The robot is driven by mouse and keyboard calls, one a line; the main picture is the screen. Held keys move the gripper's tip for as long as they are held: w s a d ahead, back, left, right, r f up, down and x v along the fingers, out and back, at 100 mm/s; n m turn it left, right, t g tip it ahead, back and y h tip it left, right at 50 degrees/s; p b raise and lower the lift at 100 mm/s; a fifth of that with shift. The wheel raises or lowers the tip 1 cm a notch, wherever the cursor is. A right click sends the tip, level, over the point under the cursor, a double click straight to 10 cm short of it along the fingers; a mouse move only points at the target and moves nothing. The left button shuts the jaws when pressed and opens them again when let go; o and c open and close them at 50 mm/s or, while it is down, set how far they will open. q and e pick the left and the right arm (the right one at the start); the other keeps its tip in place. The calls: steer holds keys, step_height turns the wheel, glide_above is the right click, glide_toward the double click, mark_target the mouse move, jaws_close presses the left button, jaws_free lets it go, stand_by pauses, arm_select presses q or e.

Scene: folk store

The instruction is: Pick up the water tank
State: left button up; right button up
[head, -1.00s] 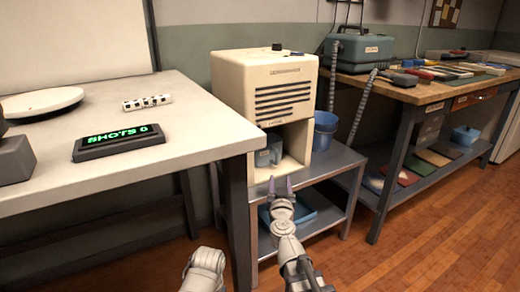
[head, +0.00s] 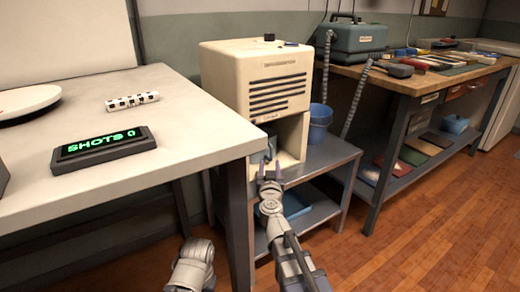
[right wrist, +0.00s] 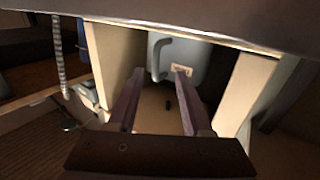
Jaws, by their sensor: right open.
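The water tank (right wrist: 192,60) is a grey-blue container with a loop handle (right wrist: 160,57) and a small label. It stands inside the lower opening of a cream machine (head: 210,85). In the head view only part of the tank (head: 257,158) shows. My right gripper (head: 270,170) is at the front of the opening. In the right wrist view its two fingers (right wrist: 160,80) are apart, pointing at the tank, with the handle between their directions. Nothing is between the fingers, and they look short of the handle.
The machine stands on a grey metal shelf table (head: 325,155) beside a blue bucket (head: 318,125). The opening's side walls (right wrist: 245,92) stand close on both sides of the tank. A white table (head: 185,115) with a "SHOTS 0" display (head: 100,148) is at the left.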

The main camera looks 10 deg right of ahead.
mark_target(271, 153)
steer(key=x, duration=0.3)
steer(key=r+p+x, duration=0.1)
steer(key=x, duration=0.1)
steer(key=shift+d, duration=0.3)
steer(key=shift+s, duration=0.1)
steer(key=shift+c, duration=0.4)
jaws_close()
stand_by(0.5)
